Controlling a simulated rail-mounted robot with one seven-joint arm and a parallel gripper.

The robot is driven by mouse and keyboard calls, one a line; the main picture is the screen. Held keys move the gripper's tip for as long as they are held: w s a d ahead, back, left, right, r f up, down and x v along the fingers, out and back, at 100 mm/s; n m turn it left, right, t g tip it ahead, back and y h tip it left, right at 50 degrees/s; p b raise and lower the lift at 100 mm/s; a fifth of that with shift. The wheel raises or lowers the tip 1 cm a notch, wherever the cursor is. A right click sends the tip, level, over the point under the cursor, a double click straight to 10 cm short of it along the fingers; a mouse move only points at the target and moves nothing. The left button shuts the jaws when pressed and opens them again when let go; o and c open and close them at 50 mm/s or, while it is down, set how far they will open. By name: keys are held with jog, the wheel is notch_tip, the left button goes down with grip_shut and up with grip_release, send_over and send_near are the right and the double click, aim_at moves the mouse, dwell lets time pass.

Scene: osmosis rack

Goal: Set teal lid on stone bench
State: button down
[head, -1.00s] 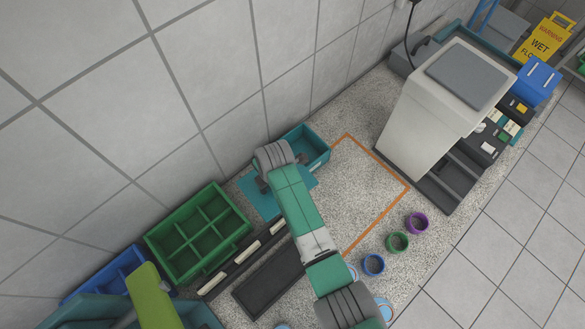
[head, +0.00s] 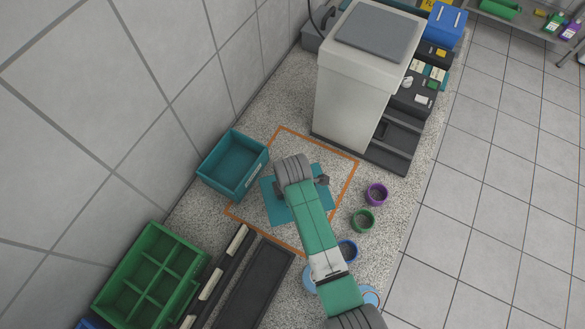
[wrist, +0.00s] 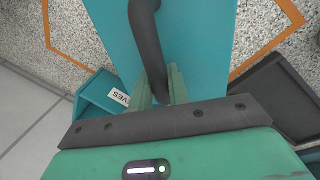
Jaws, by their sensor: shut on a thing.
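The teal lid (head: 274,206) is a flat sheet with a dark curved handle (wrist: 146,40), seen close in the wrist view. My gripper (wrist: 161,82) is shut on the handle; in the head view my arm hides the fingers and the middle of the lid.
An open teal bin (head: 233,165) stands by the wall, left of the outline (head: 320,143). A tall grey-white machine (head: 350,90) stands behind it. Purple (head: 376,194), green (head: 362,221) and blue (head: 347,251) rings lie right. A green divided crate (head: 150,278) and dark tray (head: 255,285) are nearer.

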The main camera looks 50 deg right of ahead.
jog(key=shift+w+f+b, duration=0.1)
jog(key=shift+f+b, duration=0.2)
jog(key=shift+f, duration=2.2)
jog(key=shift+f, duration=0.1)
jog(key=c, duration=1.3)
grip_release()
jog(key=shift+c, duration=0.2)
notch_tip(320, 180, up, 12)
jog(key=s+a+p, duration=0.1)
jog(key=s+p, duration=0.1)
